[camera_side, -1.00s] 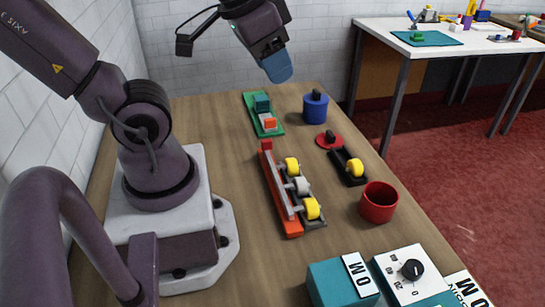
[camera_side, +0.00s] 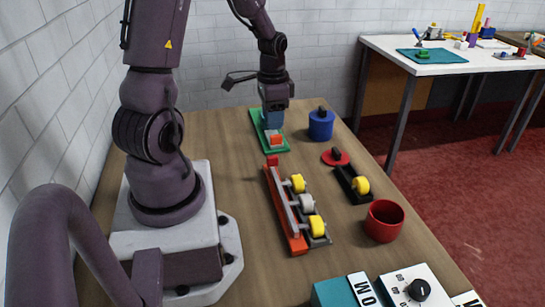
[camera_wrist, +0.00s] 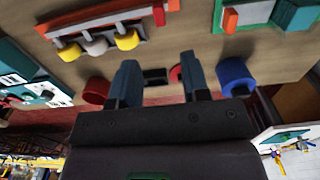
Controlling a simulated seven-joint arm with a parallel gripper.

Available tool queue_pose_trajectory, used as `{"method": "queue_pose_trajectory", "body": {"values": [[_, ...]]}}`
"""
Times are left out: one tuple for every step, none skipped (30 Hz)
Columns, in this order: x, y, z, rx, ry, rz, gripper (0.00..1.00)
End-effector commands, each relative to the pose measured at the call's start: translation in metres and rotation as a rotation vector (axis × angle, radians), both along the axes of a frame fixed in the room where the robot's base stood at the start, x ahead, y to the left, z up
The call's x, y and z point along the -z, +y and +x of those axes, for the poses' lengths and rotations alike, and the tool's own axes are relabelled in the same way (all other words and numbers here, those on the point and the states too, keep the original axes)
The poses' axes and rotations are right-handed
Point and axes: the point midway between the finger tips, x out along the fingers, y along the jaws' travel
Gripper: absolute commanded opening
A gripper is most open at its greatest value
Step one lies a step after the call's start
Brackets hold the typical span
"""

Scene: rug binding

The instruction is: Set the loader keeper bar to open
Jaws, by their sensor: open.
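A long orange-red rack (camera_side: 293,240) stands mid-table, holding two yellow rolls and one whitish roll in a row. A long grey bar (camera_side: 281,205) runs along its left side, beside the rolls, with a red block (camera_side: 272,160) at the far end. I take this for the loader and its keeper bar; I cannot tell the bar's setting. The rack also shows at the upper left of the wrist view (camera_wrist: 70,27). My gripper (camera_side: 272,122) points down over the green board, apart from the rack. Its blue fingers (camera_wrist: 160,78) are spread and empty in the wrist view.
The green board (camera_side: 283,148) carries teal and orange blocks. A blue pot (camera_side: 321,126), a red disc with a black knob (camera_side: 336,157), a black holder (camera_side: 350,188) with a yellow roll and a red cup (camera_side: 385,222) stand right. A dial box (camera_side: 405,283) is nearest.

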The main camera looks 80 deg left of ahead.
Motion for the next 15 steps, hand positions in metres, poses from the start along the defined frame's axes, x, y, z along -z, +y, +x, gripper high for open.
{"method": "queue_pose_trajectory", "body": {"values": [[0.007, -0.001, -0.001, 0.0, 0.004, -0.004, 0.43], [0.011, -0.001, -0.001, -0.001, 0.005, -0.005, 0.43], [0.017, -0.001, -0.001, -0.001, 0.006, -0.005, 0.43], [0.023, -0.002, -0.001, 0.0, 0.006, -0.006, 0.43], [0.029, -0.002, -0.001, 0.0, 0.007, -0.007, 0.43], [0.038, -0.002, -0.001, 0.0, 0.007, -0.007, 0.43], [0.045, -0.002, -0.001, 0.0, 0.007, -0.008, 0.43], [0.051, -0.002, -0.001, 0.0, 0.007, -0.008, 0.43], [0.06, -0.002, -0.001, -0.001, 0.007, -0.007, 0.43], [0.066, -0.002, -0.001, -0.002, 0.007, -0.007, 0.43], [0.072, -0.002, -0.001, -0.001, 0.007, -0.007, 0.43], [0.08, -0.002, -0.001, -0.001, 0.007, -0.007, 0.43], [0.085, -0.002, -0.001, -0.001, 0.006, -0.006, 0.43], [0.091, -0.002, -0.001, -0.001, 0.007, -0.006, 0.43], [0.097, -0.002, -0.001, -0.002, 0.006, -0.005, 0.43]]}}
